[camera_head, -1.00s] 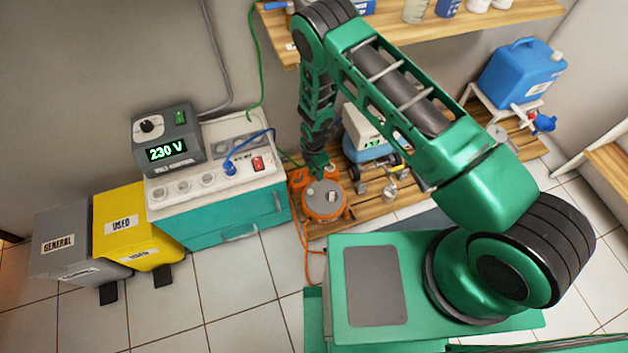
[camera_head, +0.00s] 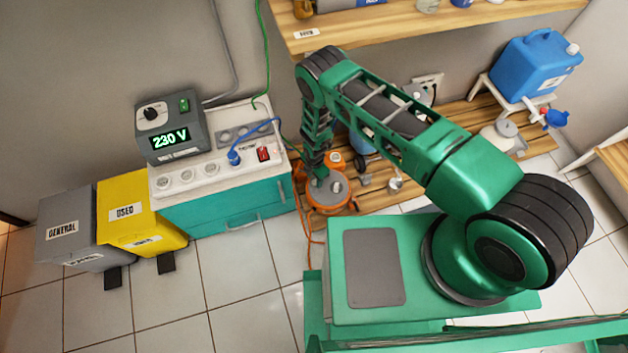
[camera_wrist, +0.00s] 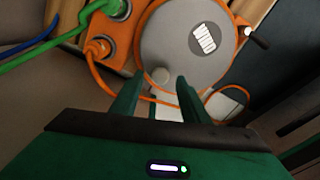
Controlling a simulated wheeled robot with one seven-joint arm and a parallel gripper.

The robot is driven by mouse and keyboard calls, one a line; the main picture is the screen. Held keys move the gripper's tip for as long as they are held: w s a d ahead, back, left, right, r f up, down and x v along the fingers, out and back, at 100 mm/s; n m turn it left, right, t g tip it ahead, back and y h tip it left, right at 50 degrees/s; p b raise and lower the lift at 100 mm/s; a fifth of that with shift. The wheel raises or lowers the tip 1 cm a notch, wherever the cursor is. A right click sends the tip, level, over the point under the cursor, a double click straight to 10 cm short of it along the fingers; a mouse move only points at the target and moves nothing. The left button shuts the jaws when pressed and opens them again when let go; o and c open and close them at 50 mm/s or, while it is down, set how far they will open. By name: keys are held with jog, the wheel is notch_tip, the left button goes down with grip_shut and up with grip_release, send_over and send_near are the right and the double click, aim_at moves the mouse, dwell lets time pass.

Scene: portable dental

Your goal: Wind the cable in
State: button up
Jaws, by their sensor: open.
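The orange cable reel (camera_head: 328,209) with a grey round disc stands at the left end of the low wooden platform.
Green and blue cables (camera_wrist: 60,45) lie left of the reel. The teal cabinet (camera_head: 225,207) with the 230 V unit (camera_head: 170,132) stands left, beside yellow (camera_head: 130,210) and grey (camera_head: 68,228) bins. A wooden shelf (camera_head: 420,30) hangs above. Floor in front is open.

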jog(key=shift+f, duration=0.8)
